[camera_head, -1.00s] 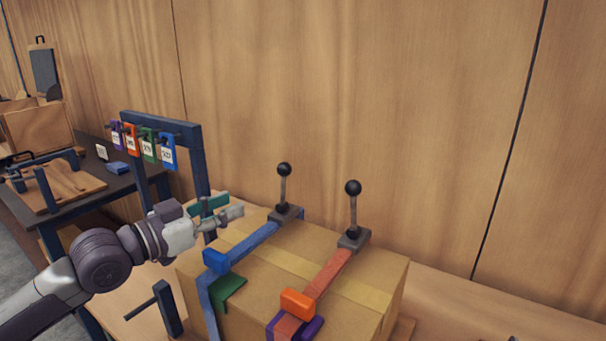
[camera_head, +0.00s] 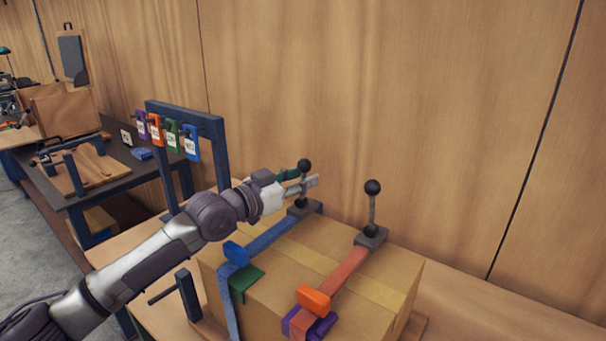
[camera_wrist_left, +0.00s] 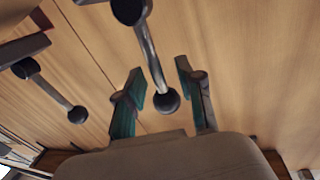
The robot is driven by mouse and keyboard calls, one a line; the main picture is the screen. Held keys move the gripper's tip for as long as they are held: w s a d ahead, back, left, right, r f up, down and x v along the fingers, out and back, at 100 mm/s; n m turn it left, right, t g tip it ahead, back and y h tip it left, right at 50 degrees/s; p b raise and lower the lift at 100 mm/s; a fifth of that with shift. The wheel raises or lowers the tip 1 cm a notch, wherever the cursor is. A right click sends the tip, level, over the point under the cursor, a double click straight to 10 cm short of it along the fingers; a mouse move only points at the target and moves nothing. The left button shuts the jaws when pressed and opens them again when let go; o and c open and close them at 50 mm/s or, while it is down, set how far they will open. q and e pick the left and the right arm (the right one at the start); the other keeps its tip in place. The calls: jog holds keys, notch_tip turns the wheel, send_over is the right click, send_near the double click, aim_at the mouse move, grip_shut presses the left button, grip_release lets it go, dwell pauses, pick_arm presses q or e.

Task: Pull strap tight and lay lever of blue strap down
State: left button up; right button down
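The blue strap (camera_head: 267,240) runs over the cardboard box, with a blue tab (camera_head: 236,253) at its near end. Its lever (camera_head: 303,179) stands upright on a grey buckle and ends in a black ball knob. My left gripper (camera_head: 302,180) is at this lever, just below the knob. In the left wrist view my left gripper (camera_wrist_left: 160,90) is open, its green-lined fingers on either side of the lever's knob (camera_wrist_left: 166,101), with gaps visible. The orange strap (camera_head: 343,272) has its own upright lever (camera_head: 372,205) to the right. My right gripper is not in view.
The cardboard box (camera_head: 270,300) stands on a wooden bench against a wood-panel wall. Green and purple corner pieces sit under the straps. A blue rack (camera_head: 222,150) with coloured tags stands at the left, behind my left arm. A dark table (camera_head: 120,170) is further left.

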pick_arm(q)
jog(key=shift+w+d, duration=0.2)
grip_shut()
dwell(0.3)
